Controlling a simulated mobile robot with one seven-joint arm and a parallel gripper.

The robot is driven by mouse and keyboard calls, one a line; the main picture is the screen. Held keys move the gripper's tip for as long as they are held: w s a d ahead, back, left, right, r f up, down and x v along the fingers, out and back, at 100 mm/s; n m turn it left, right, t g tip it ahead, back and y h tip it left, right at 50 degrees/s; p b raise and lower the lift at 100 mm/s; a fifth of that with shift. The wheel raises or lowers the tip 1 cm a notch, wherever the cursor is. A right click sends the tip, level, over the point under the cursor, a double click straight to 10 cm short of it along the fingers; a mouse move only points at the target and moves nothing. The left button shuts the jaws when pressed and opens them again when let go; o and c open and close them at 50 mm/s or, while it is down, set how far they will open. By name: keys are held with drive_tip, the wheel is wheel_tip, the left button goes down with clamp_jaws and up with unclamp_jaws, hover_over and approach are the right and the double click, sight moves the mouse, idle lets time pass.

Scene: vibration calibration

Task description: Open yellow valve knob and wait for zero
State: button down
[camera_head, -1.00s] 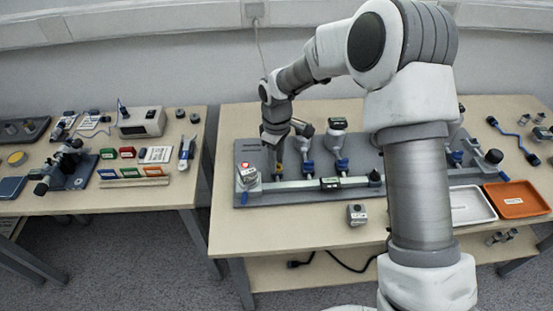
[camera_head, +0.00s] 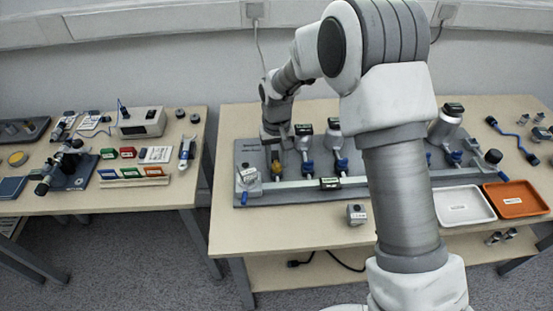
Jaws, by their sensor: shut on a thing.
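The yellow valve knob (camera_head: 277,166) is on the left part of a grey panel (camera_head: 242,150) on the right-hand table. My gripper (camera_head: 275,149) reaches down to it from above and is shut on it. The fingers are small and partly hide the knob, so its turn angle cannot be read. Blue-based valves with dark-topped gauges (camera_head: 304,130) and (camera_head: 334,126) stand to its right. A small pale unit (camera_head: 248,178) with a blue part stands at the panel's left end. The gauge readings are too small to read.
A green-and-white rail (camera_head: 300,184) runs along the panel's front. A small grey block (camera_head: 356,214) lies before it. White (camera_head: 464,206) and orange (camera_head: 518,198) trays are at right. My arm hides part of the panel. The front left of the table is clear.

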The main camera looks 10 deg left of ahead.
sight(277, 163)
drive_tip(key=shift+m, duration=0.6)
drive_tip(key=shift+s, duration=0.1)
drive_tip(key=c, duration=0.5)
unclamp_jaws()
drive_tip(key=shift+r, duration=0.1)
wheel_tip(277, 163, up, 17)
drive_tip(key=p, duration=0.3)
drive_tip(key=shift+r, duration=0.1)
